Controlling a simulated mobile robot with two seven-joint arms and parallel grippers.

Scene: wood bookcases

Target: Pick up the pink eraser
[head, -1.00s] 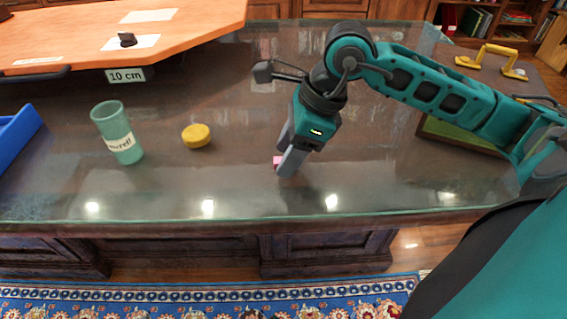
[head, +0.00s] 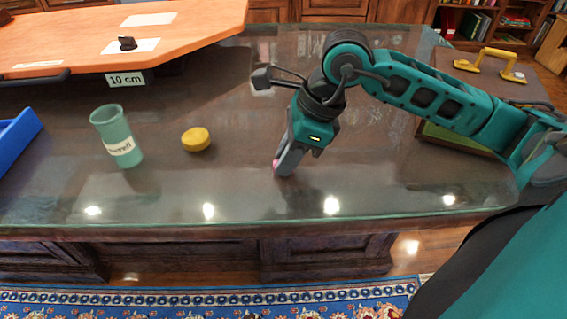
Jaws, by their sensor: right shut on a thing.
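The pink eraser (head: 276,164) shows as a small pink patch at the left side of my right gripper's fingers, near the front of the glass-topped desk (head: 235,185). My right gripper (head: 286,166) points down and is shut on the eraser. The fingers hide most of the eraser. I cannot tell whether it touches the glass or is just above it. My left gripper is not in view.
A yellow round thing (head: 196,139) and a green labelled cup (head: 117,138) stand to the left. A blue bin (head: 18,135) is at the left edge. A raised wooden board (head: 120,50) with a "10 cm" sign (head: 126,78) overhangs the back left.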

